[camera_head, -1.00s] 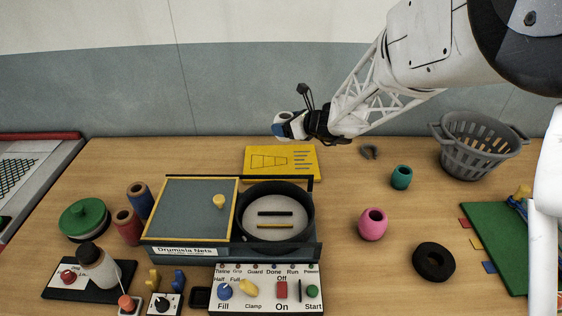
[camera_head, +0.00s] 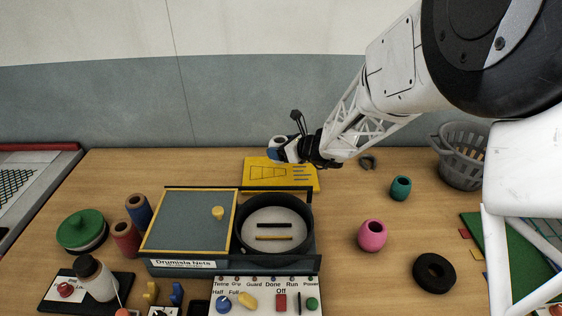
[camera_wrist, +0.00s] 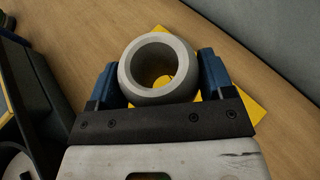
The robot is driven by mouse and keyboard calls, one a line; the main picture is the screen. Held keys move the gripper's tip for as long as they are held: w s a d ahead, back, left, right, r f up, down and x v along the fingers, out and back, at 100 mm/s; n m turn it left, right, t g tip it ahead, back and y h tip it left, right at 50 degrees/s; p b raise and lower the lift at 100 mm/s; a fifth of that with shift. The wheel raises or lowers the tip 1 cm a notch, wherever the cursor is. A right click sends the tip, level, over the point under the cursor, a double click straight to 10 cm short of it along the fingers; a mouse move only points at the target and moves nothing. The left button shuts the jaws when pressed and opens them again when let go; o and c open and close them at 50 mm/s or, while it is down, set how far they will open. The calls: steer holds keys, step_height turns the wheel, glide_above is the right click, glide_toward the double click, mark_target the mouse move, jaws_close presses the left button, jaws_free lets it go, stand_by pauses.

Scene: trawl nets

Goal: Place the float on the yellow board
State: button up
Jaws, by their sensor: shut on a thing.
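The float is a pale grey-white ring with a wide hole, seen closely in the wrist view (camera_wrist: 158,70). My gripper (camera_wrist: 158,85) is shut on it, with a blue finger on each side. In the head view, my gripper (camera_head: 290,150) and the float (camera_head: 277,143) are over the back left part of the yellow board (camera_head: 295,180). The yellow board lies flat at the back of the table, with dark printed lines, and also shows behind the float in the wrist view (camera_wrist: 246,102). I cannot tell the exact gap between float and board.
The Drumisla Nets machine (camera_head: 190,222) with its round black drum (camera_head: 272,225) stands just in front of the board. A pink float (camera_head: 372,234), teal float (camera_head: 401,187) and black ring (camera_head: 434,272) are to the right. A grey basket (camera_head: 462,160) stands back right.

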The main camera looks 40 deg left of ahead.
steer(key=shift+f, duration=0.7)
steer(key=shift+f, duration=1.9)
steer(key=shift+f, duration=0.15)
steer(key=o, duration=0.9)
steer(key=shift+o, duration=0.2)
steer(key=shift+r, duration=0.2)
steer(key=v, duration=1.2)
